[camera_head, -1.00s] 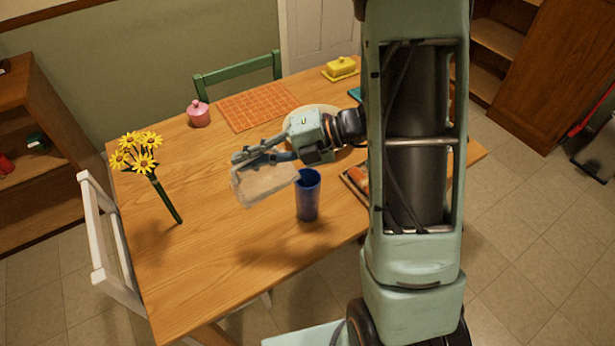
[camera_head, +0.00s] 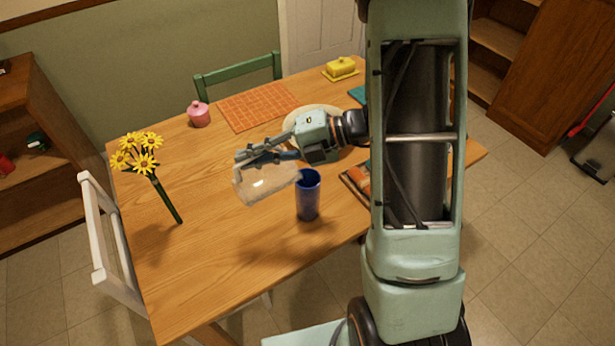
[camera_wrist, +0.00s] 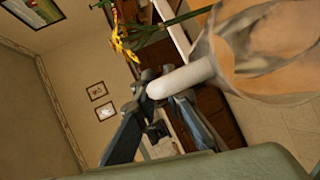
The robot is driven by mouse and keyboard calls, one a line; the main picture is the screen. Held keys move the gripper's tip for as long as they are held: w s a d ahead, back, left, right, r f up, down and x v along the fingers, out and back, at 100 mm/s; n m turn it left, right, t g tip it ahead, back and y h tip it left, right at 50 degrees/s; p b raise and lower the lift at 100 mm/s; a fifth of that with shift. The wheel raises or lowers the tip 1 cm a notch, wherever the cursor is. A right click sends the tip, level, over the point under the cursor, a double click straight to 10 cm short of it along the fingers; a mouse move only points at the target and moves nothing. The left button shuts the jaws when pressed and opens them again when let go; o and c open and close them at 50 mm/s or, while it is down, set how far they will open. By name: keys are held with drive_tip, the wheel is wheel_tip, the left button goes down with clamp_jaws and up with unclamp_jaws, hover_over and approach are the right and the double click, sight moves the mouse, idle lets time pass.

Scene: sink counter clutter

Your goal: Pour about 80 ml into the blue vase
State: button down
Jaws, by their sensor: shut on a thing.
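The blue vase (camera_head: 309,198) stands upright on the wooden table in the head view, near its front edge. My gripper (camera_head: 262,157) is above and to the left of it, shut on a clear pitcher (camera_head: 262,186). The pitcher is tilted on its side, with its right end at the vase's rim. In the wrist view my gripper (camera_wrist: 160,108) is closed around the pitcher's pale handle, and the clear body of the pitcher (camera_wrist: 262,50) fills the upper right. I cannot tell whether liquid is flowing, or how full the vase is.
Yellow flowers (camera_head: 143,158) with a green stem are on the left of the table (camera_head: 190,265). A pink jar (camera_head: 199,114), an orange mat (camera_head: 256,104), a plate (camera_head: 296,117) and a yellow butter dish (camera_head: 341,68) are farther back. The front left of the table is clear.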

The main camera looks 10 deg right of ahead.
sight(242, 176)
drive_tip(key=shift+w+d+r+y, duration=0.15)
drive_tip(key=shift+d+r+y, duration=0.15)
drive_tip(key=shift+d, duration=0.25)
idle(0.6)
drive_tip(key=a+f+h+p, duration=0.1)
drive_tip(key=a, duration=0.1)
drive_tip(key=s+a+f+h+p, duration=0.1)
drive_tip(key=a+f+h, duration=0.1)
drive_tip(key=shift+f+n, duration=0.1)
drive_tip(key=shift+n, duration=0.3)
drive_tip(key=shift+f+h, duration=0.4)
drive_tip(key=shift+f, duration=0.05)
drive_tip(key=shift+a+f+h, duration=0.4)
drive_tip(key=shift+f+h, duration=0.1)
drive_tip(key=shift+f, duration=0.25)
drive_tip(key=shift+p, duration=0.3)
idle(0.5)
